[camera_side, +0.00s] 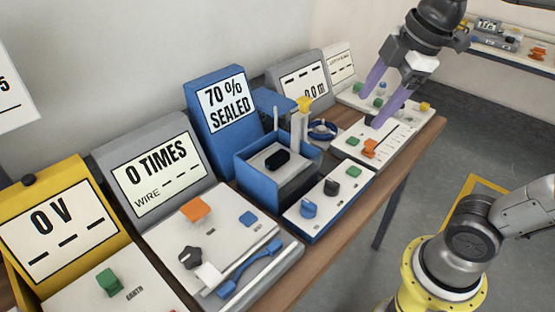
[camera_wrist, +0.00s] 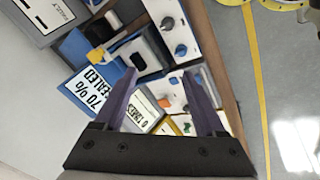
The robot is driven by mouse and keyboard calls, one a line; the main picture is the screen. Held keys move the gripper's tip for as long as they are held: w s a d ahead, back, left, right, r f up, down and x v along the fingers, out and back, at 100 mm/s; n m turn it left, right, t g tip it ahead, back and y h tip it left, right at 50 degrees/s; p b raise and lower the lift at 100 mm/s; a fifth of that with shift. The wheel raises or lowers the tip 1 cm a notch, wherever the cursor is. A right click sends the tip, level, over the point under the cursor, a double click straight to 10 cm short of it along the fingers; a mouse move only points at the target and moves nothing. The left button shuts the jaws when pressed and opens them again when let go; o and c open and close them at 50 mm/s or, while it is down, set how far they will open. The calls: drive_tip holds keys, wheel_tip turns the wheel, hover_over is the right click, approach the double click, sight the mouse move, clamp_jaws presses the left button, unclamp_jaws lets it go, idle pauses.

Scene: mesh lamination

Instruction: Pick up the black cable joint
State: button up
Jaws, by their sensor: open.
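The black cable joint (camera_side: 278,160) lies on a grey plate inside the open-topped blue box (camera_side: 249,176) in the side view. A small dark shape in the wrist view (camera_wrist: 138,61) may be the joint, but I cannot tell for sure. My gripper (camera_side: 371,108) has two purple fingers, spread apart with nothing between them. It hangs at the upper right of the side view, over the white panels to the right of the blue box and apart from the joint. The fingers also show in the wrist view (camera_wrist: 160,73).
The "70 % SEALED" display (camera_side: 227,104) stands behind the blue box. A white panel with blue and black knobs (camera_side: 325,200) lies in front of the box. Other test stations line the wooden table (camera_side: 345,225) on both sides.

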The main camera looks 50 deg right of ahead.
drive_tip(key=w+a+n+g, duration=0.15)
drive_tip(key=w+n, duration=0.35)
drive_tip(key=w, duration=0.5)
drive_tip(key=n+g, duration=0.2)
drive_tip(key=g, duration=0.1)
hover_over(277, 156)
drive_tip(key=f, duration=1.4)
drive_tip(key=shift+s+f, duration=0.3)
drive_tip(key=shift+f, duration=0.1)
drive_tip(key=shift+w+f, duration=0.15)
drive_tip(key=shift+f, duration=1.3)
drive_tip(key=shift+w+f, duration=0.1)
drive_tip(key=shift+f, duration=1.35)
clamp_jaws()
